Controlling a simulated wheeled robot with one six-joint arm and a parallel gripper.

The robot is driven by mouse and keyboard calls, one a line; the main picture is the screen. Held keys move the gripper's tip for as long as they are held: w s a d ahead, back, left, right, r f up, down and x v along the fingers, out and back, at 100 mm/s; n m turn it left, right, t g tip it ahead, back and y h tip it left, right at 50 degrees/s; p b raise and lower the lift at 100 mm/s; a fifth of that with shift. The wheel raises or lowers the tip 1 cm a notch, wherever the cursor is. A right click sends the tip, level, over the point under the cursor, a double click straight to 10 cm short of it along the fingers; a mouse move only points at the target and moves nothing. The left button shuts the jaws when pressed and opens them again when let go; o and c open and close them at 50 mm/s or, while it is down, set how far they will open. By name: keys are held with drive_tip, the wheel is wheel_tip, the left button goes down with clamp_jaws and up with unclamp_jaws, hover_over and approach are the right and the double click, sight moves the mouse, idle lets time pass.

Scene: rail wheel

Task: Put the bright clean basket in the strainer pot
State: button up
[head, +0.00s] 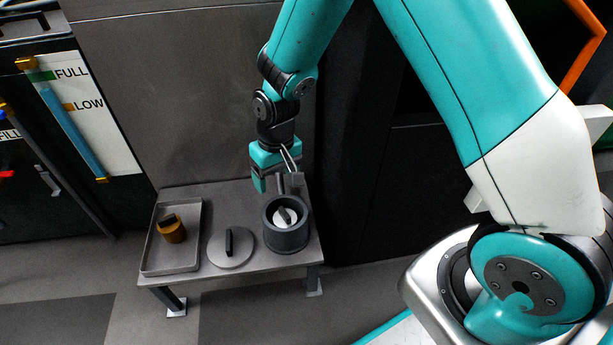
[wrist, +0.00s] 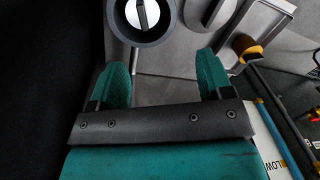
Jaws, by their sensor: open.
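The bright clean basket (head: 285,217) is a pale disc-topped piece with a dark bar handle. It sits inside the dark grey round strainer pot (head: 286,239) at the right end of the low bench. The wrist view shows the basket (wrist: 141,14) within the ring of the pot (wrist: 145,39) at the top edge. My gripper (head: 277,182) is open and empty, just behind and above the pot in the head view. In the wrist view its two green fingers (wrist: 164,75) are spread apart, with the pot beyond them. How deep the basket sits is hidden.
A grey round lid (head: 230,249) with a dark handle lies mid-bench, left of the pot. A brown-orange basket (head: 173,232) stands in a shallow grey tray (head: 157,266) at the left. A dark wall panel rises behind the bench (head: 240,276).

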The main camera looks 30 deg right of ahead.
drive_tip(key=s+a+r+n+y, duration=0.1)
drive_tip(key=s+r, duration=0.4)
drive_tip(key=r, duration=0.3)
drive_tip(key=s+a+r+n+y, duration=0.1)
drive_tip(key=s+a+r, duration=0.1)
drive_tip(key=s+r, duration=0.35)
drive_tip(key=s+r+n+y, duration=0.1)
drive_tip(key=s+r+n, duration=0.2)
drive_tip(key=s+r, duration=0.6)
drive_tip(key=s, duration=0.3)
drive_tip(key=shift+s+d+r, duration=0.15)
drive_tip(key=shift+s, duration=0.2)
